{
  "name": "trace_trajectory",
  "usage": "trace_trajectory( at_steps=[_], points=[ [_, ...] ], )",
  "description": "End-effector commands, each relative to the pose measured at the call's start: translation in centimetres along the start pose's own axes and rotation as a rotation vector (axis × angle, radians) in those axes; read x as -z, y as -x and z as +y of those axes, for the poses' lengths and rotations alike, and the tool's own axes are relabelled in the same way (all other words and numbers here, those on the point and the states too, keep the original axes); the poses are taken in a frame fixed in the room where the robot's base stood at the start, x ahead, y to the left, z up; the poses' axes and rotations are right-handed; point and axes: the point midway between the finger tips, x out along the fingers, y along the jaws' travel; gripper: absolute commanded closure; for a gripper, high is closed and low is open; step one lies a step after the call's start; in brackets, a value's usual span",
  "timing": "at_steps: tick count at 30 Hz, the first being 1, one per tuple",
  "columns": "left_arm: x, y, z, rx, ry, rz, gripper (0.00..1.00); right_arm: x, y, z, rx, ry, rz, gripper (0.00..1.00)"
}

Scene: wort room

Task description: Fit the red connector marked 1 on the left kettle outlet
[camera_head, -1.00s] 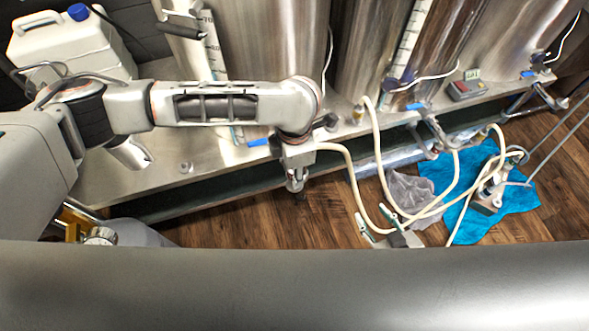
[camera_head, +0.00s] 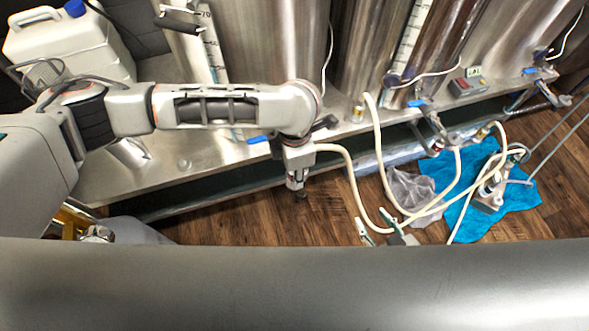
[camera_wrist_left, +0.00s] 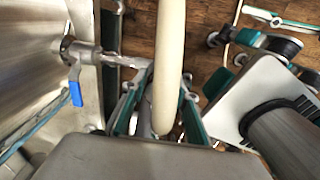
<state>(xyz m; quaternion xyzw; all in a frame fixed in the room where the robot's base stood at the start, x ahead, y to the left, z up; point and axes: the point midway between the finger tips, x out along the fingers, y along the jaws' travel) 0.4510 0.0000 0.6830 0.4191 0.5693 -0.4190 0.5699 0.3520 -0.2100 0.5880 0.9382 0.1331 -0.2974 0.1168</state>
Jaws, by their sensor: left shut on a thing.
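The left kettle (camera_head: 270,50) stands at the back. In the left wrist view its outlet valve (camera_wrist_left: 88,52) has a blue lever and points right; the head view shows the blue lever (camera_head: 258,140), with the outlet behind my arm. My left gripper (camera_wrist_left: 158,105) is shut on the end of a cream hose (camera_wrist_left: 170,40), to the right of the outlet and apart from it. The red connector and its mark are hidden at the grip. The hose also shows in the head view (camera_head: 352,175). My right gripper (camera_head: 377,231) is open, low at the front.
More kettles (camera_head: 368,45) stand to the right, with hoses at their valves. A blue cloth (camera_head: 515,205) and a grey cloth (camera_head: 408,190) lie on the wood floor around a pump (camera_head: 490,190). A white jug (camera_head: 65,45) stands at the back left.

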Motion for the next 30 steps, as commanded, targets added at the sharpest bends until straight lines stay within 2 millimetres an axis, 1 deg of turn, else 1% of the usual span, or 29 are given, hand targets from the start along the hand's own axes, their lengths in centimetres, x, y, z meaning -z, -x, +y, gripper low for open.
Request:
trace_trajectory(
  at_steps=[5,14,15,16,17,23,26,30],
  points=[
    [-0.02,-0.37,-0.03,0.001,0.000,0.000,0.96,-0.19,-0.14,-0.08,0.001,0.000,-0.001,0.60],
    [-0.01,-0.92,-0.05,0.001,0.000,0.000,0.96,0.07,-0.60,0.07,-0.001,0.001,0.006,0.60],
    [-0.01,-0.87,-0.04,0.001,0.000,0.000,0.63,0.15,-0.61,0.09,-0.001,0.001,0.007,0.60],
    [-0.01,-0.85,-0.03,0.001,0.000,0.000,0.56,0.17,-0.60,0.10,-0.001,0.001,0.007,0.60],
    [-0.01,-0.84,-0.03,0.001,0.000,0.000,0.52,0.17,-0.60,0.09,-0.001,0.001,0.007,0.60],
    [-0.01,-0.83,-0.02,0.000,0.000,0.000,0.52,0.05,-0.54,0.05,0.000,0.001,0.005,0.60],
    [0.01,-0.84,-0.02,0.000,0.000,0.001,0.52,-0.36,-0.27,-0.11,0.002,0.001,-0.002,0.60],
    [-0.03,-0.13,0.08,-0.002,0.000,-0.001,0.52,-0.46,-0.21,-0.13,0.003,0.001,-0.004,0.60]
  ],
)
